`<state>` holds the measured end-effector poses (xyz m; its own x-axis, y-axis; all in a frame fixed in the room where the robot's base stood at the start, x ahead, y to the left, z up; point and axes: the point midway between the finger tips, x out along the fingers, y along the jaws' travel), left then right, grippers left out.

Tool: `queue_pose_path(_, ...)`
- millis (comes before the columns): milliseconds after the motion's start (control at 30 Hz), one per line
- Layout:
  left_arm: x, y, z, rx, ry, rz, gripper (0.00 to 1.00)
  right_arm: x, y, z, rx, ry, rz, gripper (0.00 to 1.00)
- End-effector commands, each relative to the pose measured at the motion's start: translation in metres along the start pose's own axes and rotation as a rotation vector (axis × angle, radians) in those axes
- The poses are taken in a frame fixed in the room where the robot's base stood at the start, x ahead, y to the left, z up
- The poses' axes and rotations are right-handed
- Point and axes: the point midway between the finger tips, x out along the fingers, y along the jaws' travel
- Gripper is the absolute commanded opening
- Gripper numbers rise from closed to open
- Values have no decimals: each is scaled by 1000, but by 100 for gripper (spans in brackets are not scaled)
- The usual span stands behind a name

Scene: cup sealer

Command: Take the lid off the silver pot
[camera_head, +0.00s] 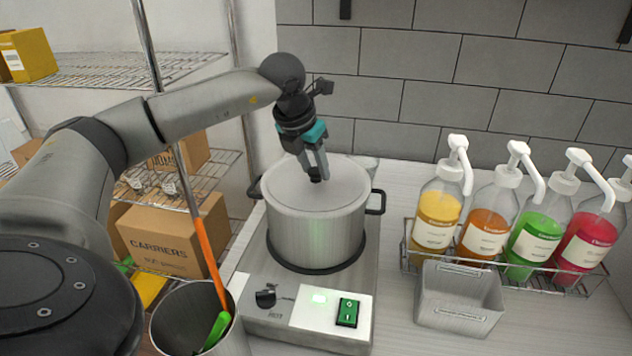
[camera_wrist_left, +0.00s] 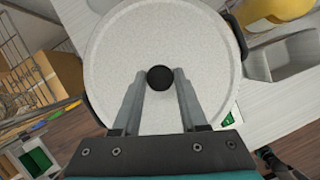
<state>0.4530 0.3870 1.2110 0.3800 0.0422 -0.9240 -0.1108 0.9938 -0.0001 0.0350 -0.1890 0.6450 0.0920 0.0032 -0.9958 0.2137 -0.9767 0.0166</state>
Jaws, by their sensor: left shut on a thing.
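The silver pot (camera_head: 316,232) stands on a cooker (camera_head: 258,310) on the white counter, with a black handle on each side. Its flat pale lid (camera_head: 345,180) lies on top of the pot, with no gap that I can make out. My left gripper (camera_head: 316,176) points down over the middle of the lid and is shut on its black knob. In the left wrist view the fingers (camera_wrist_left: 160,82) close around the black knob (camera_wrist_left: 160,76) at the centre of the lid (camera_wrist_left: 120,45). My right gripper is in neither view.
A wire rack (camera_head: 520,280) holds several pump bottles (camera_head: 437,215) to the right of the pot. A grey bin (camera_head: 458,297) stands before it. A metal container (camera_head: 190,318) with an orange-handled tool is at the front left. Shelves with boxes (camera_head: 175,235) stand at the left.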

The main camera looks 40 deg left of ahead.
Motion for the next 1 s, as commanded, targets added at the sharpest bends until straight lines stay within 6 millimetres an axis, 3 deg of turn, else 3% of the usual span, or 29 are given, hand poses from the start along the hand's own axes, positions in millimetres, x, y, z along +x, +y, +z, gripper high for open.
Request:
queue_pose_path(200, 0, 0, 0, 0, -1, 0, 0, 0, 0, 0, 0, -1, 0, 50)
queue_pose_path(767, -5, 0, 3, -1, -5, 0, 0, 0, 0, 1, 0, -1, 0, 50)
queue_pose_path(1000, -32, 0, 14, -2, -8, -2, 0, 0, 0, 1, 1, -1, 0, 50)
